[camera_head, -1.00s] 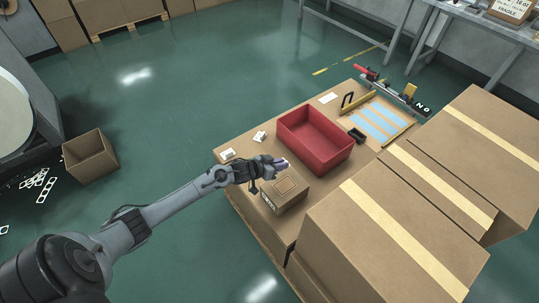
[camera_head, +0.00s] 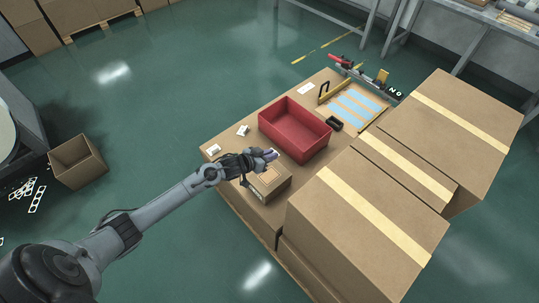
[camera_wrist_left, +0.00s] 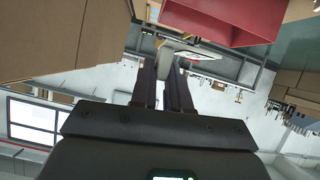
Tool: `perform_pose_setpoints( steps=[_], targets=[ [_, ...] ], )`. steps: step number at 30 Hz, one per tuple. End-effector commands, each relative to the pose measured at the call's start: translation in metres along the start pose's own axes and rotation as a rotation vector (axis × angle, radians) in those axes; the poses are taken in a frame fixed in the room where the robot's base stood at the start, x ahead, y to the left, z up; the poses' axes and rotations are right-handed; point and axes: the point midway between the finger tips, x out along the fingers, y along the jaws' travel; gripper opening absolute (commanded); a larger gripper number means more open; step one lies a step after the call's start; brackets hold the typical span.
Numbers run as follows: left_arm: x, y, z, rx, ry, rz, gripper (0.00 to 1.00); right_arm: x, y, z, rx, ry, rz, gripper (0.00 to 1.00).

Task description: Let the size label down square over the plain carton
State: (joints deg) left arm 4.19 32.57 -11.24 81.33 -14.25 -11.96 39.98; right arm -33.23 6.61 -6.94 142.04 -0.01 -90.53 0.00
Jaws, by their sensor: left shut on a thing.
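The plain carton (camera_head: 272,187) is a small brown box near the front edge of the work table, with a square outline on its top and a white label on its side. My left gripper (camera_head: 268,155) is over the far side of this carton, shut on a small purple and pale thing. In the left wrist view, my left gripper (camera_wrist_left: 168,68) is shut on a grey piece with a white, red-edged face (camera_wrist_left: 197,54), apparently the size label. It seems to hang just above the carton; I cannot tell whether they touch. My right gripper is not in view.
A red bin (camera_head: 294,129) stands just behind the carton. Large taped cartons (camera_head: 365,220) crowd the right.

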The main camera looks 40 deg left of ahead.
Motion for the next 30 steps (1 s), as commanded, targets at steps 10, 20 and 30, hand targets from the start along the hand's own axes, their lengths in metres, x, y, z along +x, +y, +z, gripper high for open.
perform_pose_setpoints(
  steps=[10,20,30],
  targets=[
    [0.005,0.000,0.009,0.029,0.000,-0.014,0.00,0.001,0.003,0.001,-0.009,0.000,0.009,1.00],
    [0.016,-0.004,0.032,0.029,0.000,-0.015,0.00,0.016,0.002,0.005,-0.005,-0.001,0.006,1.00],
    [0.029,-0.006,0.056,0.028,0.000,-0.015,0.00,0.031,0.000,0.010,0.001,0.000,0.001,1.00]
  ],
)
